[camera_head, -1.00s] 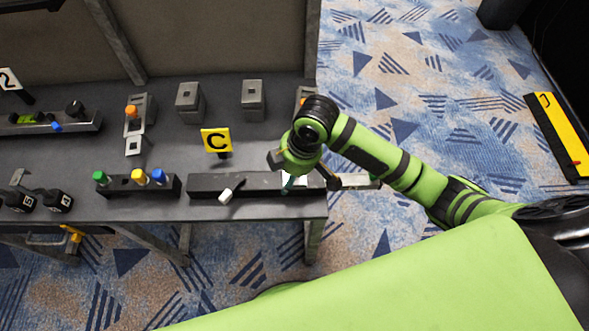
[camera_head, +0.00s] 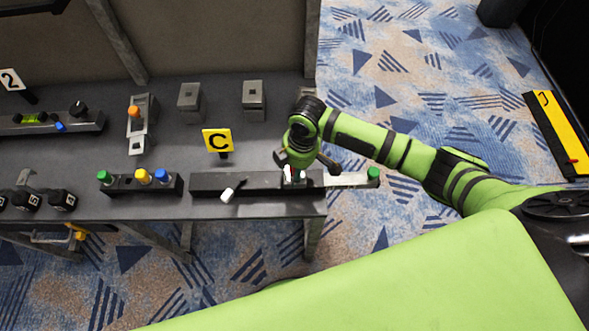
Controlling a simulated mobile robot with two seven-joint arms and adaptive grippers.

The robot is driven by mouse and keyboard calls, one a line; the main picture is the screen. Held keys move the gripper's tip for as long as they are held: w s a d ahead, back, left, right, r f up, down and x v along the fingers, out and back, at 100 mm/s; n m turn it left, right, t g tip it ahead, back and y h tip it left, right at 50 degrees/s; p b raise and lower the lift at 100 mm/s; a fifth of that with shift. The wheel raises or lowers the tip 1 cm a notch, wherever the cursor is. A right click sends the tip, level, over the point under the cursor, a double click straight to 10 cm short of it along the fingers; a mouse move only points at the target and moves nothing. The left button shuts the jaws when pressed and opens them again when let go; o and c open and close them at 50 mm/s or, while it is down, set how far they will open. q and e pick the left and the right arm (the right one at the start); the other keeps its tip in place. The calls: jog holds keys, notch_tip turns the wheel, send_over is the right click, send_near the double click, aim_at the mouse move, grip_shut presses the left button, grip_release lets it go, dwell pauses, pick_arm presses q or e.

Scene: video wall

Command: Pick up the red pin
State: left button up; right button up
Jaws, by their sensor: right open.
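My right gripper (camera_head: 297,170) is over the right part of the long dark bar (camera_head: 237,183) on the bench, its dark fingers spread apart. A small reddish upright bit (camera_head: 294,169), which looks like the red pin, shows under the gripper at a white patch on the bar. It is mostly hidden by the gripper, and I cannot tell whether the fingers touch it. My left gripper is not in view.
A light strip with a green knob (camera_head: 373,174) juts past the bench's right edge. A white peg (camera_head: 227,195) leans at the bar's front. A block with green, yellow and blue knobs (camera_head: 120,186) stands left. A yellow C sign (camera_head: 217,140) stands behind.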

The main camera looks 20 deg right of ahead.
grip_shut()
notch_tip(320, 180, up, 10)
jog(key=shift+f+b, duration=0.1)
jog(key=shift+b, duration=0.65)
